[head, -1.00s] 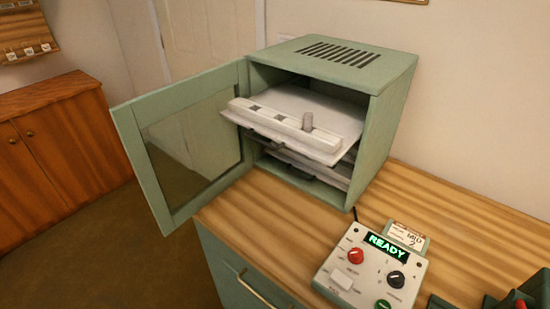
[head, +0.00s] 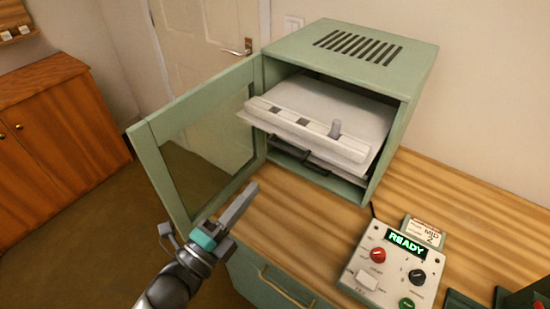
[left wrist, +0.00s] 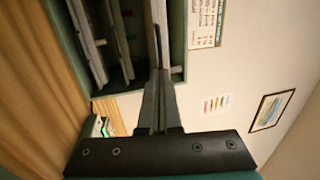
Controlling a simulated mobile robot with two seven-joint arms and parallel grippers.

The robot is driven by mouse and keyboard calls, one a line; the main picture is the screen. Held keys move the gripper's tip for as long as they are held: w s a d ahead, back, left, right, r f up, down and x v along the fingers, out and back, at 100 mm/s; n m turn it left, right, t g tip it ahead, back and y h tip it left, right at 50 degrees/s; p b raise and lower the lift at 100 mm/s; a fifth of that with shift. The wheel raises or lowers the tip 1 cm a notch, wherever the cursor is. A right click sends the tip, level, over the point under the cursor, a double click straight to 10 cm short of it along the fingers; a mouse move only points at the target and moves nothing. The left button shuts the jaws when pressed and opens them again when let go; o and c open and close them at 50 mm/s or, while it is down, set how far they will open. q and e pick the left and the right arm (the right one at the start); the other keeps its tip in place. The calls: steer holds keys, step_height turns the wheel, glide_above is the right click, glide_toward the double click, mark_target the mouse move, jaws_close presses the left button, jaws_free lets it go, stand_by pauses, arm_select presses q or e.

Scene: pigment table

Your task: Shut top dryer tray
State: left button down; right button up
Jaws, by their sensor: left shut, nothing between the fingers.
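The green dryer cabinet (head: 350,45) stands on the wooden counter with its glazed door (head: 205,140) swung open to the left. The top tray (head: 310,130) is pulled out past the cabinet front; it has a pale front rail and a grey peg. A lower tray with a dark handle (head: 300,158) sits beneath it. My left gripper (head: 245,195) is shut and empty, in front of the cabinet and below the top tray in the head view. In the left wrist view the shut fingers (left wrist: 160,85) point toward the cabinet opening and the trays. My right gripper is not in view.
A control box (head: 395,265) with a READY display stands on the counter right of the cabinet. The open door's edge is close to my left arm. A wooden cupboard (head: 60,140) stands at the far left.

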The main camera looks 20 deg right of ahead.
arm_select(q)
steer(key=x, duration=0.9)
steer(key=shift+p, duration=0.35)
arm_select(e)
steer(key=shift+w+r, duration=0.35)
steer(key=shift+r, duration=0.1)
arm_select(q)
steer(key=shift+w+d, duration=0.1)
steer(key=shift+d, duration=0.1)
